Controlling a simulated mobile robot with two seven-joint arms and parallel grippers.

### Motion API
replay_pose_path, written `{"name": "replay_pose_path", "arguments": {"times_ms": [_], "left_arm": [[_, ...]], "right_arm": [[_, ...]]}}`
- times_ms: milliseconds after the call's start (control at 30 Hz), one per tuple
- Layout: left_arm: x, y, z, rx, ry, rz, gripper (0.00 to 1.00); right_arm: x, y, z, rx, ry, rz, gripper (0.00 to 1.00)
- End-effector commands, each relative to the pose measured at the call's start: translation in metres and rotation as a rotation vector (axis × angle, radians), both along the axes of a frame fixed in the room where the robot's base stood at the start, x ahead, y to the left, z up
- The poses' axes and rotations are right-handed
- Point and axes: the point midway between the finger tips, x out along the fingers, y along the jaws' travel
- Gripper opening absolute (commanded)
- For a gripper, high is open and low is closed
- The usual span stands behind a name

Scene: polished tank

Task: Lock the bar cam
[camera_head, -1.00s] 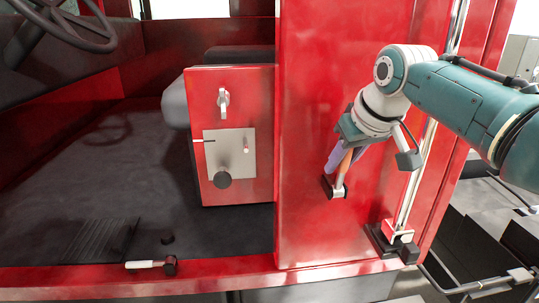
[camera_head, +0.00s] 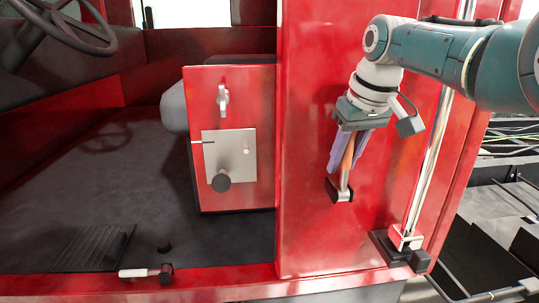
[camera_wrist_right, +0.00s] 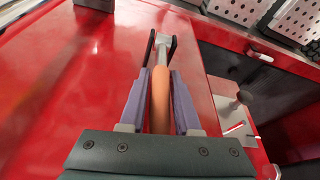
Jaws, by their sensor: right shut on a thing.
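My right gripper (camera_head: 348,162) is shut on an orange handle (camera_head: 347,157) in front of the red panel. In the right wrist view the orange handle (camera_wrist_right: 160,95) lies between the two purple fingers, and its silver end (camera_wrist_right: 163,42) reaches a black bracket. In the head view this black bracket (camera_head: 334,191) sits on the panel just below the fingers. The fingers hide part of the handle, and I cannot tell how the silver end is seated. A vertical chrome bar (camera_head: 432,160) stands to the right, its foot in a black fitting (camera_head: 388,248). My left gripper is not in view.
To the left is a red box with a metal plate (camera_head: 236,143) and knobs. A small lever with a white grip (camera_head: 134,273) is on the front sill. A steering wheel (camera_head: 65,22) is at the upper left. Dark racks stand at the lower right.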

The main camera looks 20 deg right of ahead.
Motion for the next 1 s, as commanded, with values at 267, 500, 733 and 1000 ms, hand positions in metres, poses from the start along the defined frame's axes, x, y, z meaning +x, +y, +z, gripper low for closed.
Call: {"name": "replay_pose_path", "arguments": {"times_ms": [267, 500, 733, 1000], "left_arm": [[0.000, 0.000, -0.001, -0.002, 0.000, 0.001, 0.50], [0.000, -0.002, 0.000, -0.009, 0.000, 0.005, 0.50], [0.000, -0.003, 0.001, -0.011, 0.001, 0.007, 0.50], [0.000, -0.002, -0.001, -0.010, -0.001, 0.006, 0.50]], "right_arm": [[0.000, -0.001, -0.002, -0.003, -0.003, -0.002, 0.51], [0.000, -0.001, -0.001, -0.002, -0.003, -0.002, 0.61], [-0.001, -0.001, 0.005, -0.001, -0.004, -0.001, 0.61], [-0.011, 0.000, 0.034, -0.002, -0.009, -0.001, 0.61]]}}
